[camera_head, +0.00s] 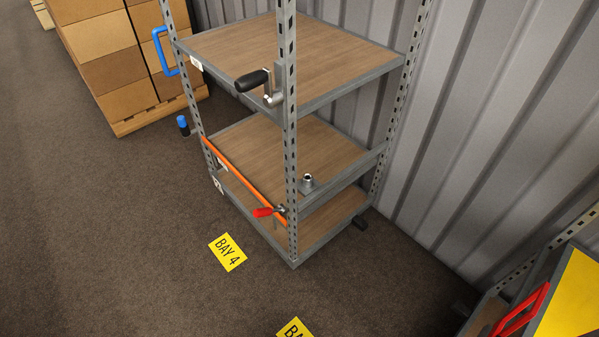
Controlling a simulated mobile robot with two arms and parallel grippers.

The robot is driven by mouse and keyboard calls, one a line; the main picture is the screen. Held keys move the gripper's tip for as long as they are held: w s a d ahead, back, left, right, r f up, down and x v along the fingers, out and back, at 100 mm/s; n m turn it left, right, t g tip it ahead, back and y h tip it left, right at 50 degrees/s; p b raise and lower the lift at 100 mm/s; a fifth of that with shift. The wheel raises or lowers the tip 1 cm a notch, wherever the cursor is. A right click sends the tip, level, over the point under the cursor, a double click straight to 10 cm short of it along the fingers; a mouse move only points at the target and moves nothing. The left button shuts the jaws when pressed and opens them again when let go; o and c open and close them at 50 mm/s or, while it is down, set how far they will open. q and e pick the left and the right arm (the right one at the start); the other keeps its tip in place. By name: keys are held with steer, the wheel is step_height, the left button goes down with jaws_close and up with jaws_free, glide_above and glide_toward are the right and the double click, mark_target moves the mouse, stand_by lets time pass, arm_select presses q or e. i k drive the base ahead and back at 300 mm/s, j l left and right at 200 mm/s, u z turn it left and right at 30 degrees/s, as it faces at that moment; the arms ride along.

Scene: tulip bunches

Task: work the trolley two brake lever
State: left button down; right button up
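A grey metal trolley (291,130) with wooden shelves stands in the middle against the wall. No trolley number is readable, so I cannot tell if it is trolley two. A lever with a black grip (252,81) sticks out leftward from the front post at the top shelf. A small red-handled lever (264,212) sits low on the same post, at the end of an orange bar (241,176). A blue-topped dark grip (183,124) shows beside the left post. I cannot tell which is the brake lever. Neither of my grippers is in view.
A blue handle (160,52) is on the trolley's left side. Stacked cartons (107,50) stand behind at the left. Another trolley with a red handle (522,309) and yellow panel (575,297) is at the lower right. The floor around the BAY 4 sign (228,252) is clear.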

mark_target(267, 211)
steer(key=i+l+z, duration=0.1)
steer(key=i+z, duration=0.15)
steer(key=i, duration=0.7)
steer(key=i+l+u, duration=0.15)
steer(key=u, duration=0.3)
steer(key=i+l+u, duration=0.15)
steer(key=u, duration=0.25)
steer(key=l+u, duration=0.45)
steer(key=i+j, duration=0.05)
steer(key=j, duration=0.05)
